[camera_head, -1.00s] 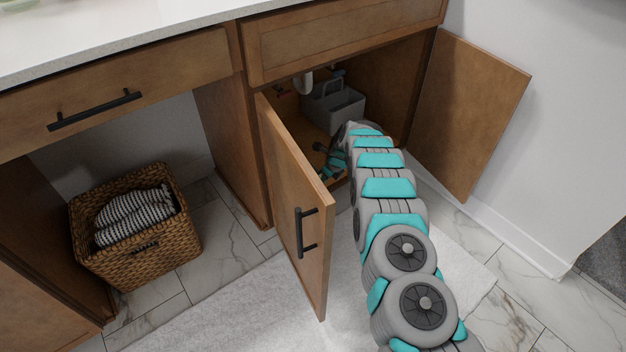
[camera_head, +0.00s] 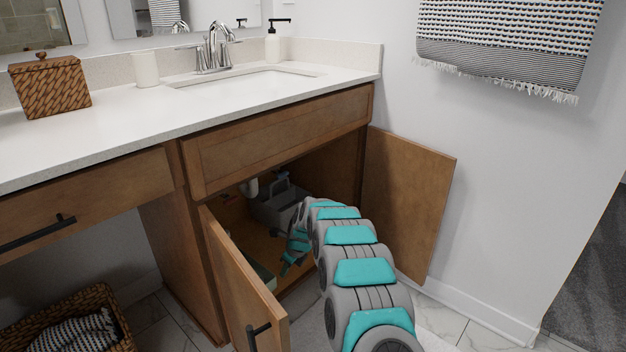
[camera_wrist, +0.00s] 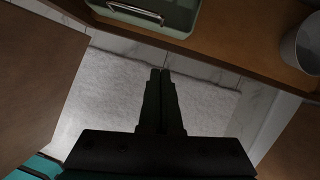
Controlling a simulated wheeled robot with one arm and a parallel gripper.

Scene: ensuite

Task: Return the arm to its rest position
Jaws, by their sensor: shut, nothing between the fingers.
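My gripper (camera_wrist: 160,75) is shut and empty in the wrist view, its two dark fingers together above the pale rug (camera_wrist: 205,103). In the head view my arm reaches into the opening of the cabinet (camera_head: 275,150) under the sink, and its wrist bends down by the cabinet floor. The fingertips are hard to make out there. The left cabinet door (camera_head: 240,290) and right cabinet door (camera_head: 408,205) both stand open, on either side of my arm.
A grey caddy (camera_head: 280,207) stands inside the cabinet. A green box with a metal handle (camera_wrist: 165,14) and a pale round container (camera_wrist: 303,46) sit on the cabinet floor. A wicker basket (camera_head: 118,325) is at lower left. A towel (camera_head: 505,45) hangs on the right wall.

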